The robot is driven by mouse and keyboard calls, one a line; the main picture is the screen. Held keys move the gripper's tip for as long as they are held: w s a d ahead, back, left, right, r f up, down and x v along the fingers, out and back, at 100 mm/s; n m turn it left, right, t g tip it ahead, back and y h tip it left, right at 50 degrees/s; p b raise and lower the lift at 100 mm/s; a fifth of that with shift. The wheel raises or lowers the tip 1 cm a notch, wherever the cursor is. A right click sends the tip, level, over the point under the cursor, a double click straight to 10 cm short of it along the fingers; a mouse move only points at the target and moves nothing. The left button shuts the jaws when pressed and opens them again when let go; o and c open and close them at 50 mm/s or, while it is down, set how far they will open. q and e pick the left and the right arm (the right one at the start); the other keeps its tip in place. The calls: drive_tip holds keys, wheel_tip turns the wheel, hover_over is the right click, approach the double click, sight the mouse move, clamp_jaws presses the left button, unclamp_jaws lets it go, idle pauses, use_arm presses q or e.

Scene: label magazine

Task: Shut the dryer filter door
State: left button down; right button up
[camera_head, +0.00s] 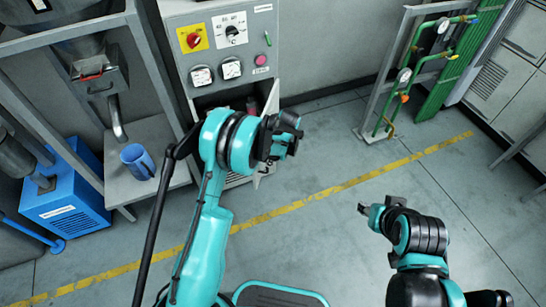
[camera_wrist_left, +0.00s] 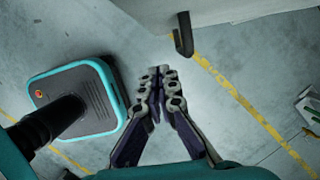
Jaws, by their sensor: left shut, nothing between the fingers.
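The grey dryer cabinet (camera_head: 222,60) stands at the upper middle of the head view, with a dark opening (camera_head: 225,97) below its gauges. My left arm hides much of the opening and the filter door. A pale panel edge shows just below my left gripper (camera_head: 288,135). In the left wrist view, a pale grey panel (camera_wrist_left: 235,12) with a dark hooked handle (camera_wrist_left: 183,36) is at the top. My left gripper (camera_wrist_left: 158,74) is shut and empty, below and left of that handle and apart from it. My right gripper (camera_head: 364,209) is over the floor, away from the cabinet; its fingers are too small to read.
A blue mug (camera_head: 138,161) stands on a grey shelf (camera_head: 166,138) left of the cabinet, near a blue box-shaped unit (camera_head: 70,210). A pipe rack with gauges (camera_head: 405,75) stands at the upper right. The floor with the yellow line (camera_head: 330,191) is clear between.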

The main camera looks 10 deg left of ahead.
use_arm(q)
drive_tip(key=shift+w+a+f+b, duration=0.1)
drive_tip(key=shift+a+f+b, duration=0.15)
drive_tip(key=shift+a, duration=0.5)
drive_tip(key=shift+s+a+f+b, duration=0.1)
drive_tip(key=shift+a+f+b, duration=0.1)
drive_tip(key=shift+a, duration=0.5)
drive_tip(key=shift+w+a+f+b, duration=0.15)
drive_tip(key=shift+a+f, duration=0.1)
drive_tip(key=shift+a, duration=0.5)
use_arm(e)
drive_tip(key=shift+f, duration=0.8)
